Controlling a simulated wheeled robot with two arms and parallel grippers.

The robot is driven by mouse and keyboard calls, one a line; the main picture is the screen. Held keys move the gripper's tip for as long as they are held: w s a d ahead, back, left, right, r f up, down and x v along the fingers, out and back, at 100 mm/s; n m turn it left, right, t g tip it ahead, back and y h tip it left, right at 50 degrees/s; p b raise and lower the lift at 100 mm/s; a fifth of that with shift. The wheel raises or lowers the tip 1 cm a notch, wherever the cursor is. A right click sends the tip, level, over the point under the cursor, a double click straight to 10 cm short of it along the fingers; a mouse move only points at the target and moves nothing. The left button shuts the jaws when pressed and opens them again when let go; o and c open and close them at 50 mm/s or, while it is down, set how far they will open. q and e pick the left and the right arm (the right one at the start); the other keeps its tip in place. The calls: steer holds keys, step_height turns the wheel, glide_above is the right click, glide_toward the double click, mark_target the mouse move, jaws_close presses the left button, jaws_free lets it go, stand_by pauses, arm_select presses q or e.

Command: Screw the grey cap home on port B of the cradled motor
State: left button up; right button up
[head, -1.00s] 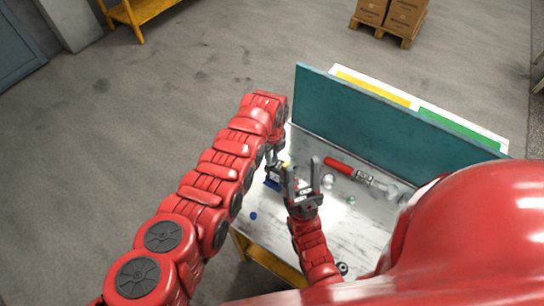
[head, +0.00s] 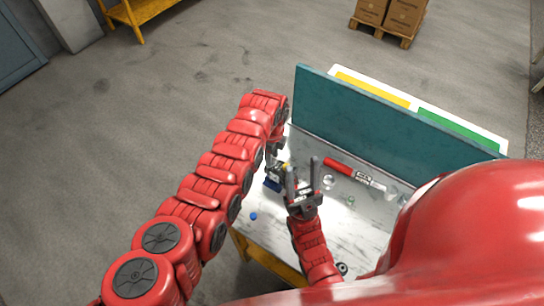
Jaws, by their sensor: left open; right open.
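The motor (head: 276,171) is a small dark and grey shape in a blue cradle (head: 271,185) at the bench's left side, with a yellow spot near its top. It is partly hidden by my grippers. My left gripper (head: 275,154) is at the end of the long red arm, pointing down just above the motor; its fingers are small and mostly hidden. My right gripper (head: 303,172) is open, its two fingers pointing up the picture, in front of and right of the motor. Nothing shows between them. I cannot make out the grey cap or port B.
A red-handled tool (head: 338,164) lies on the pale bench (head: 262,235) by the teal back panel (head: 390,120). Nearby are a pale round part (head: 328,182) and a small greenish part (head: 350,201).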

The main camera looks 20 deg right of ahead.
arm_select(q)
steer(key=n, duration=0.1)
steer(key=n+b, duration=0.1)
steer(key=n, duration=0.1)
steer(key=n+b, duration=0.1)
steer(key=n, duration=0.1)
steer(key=shift+f, duration=0.25)
steer(key=shift+n, duration=0.7)
steer(key=shift+r, duration=0.2)
steer(key=shift+f+b, duration=0.1)
steer(key=shift+b, duration=0.2)
jaws_close()
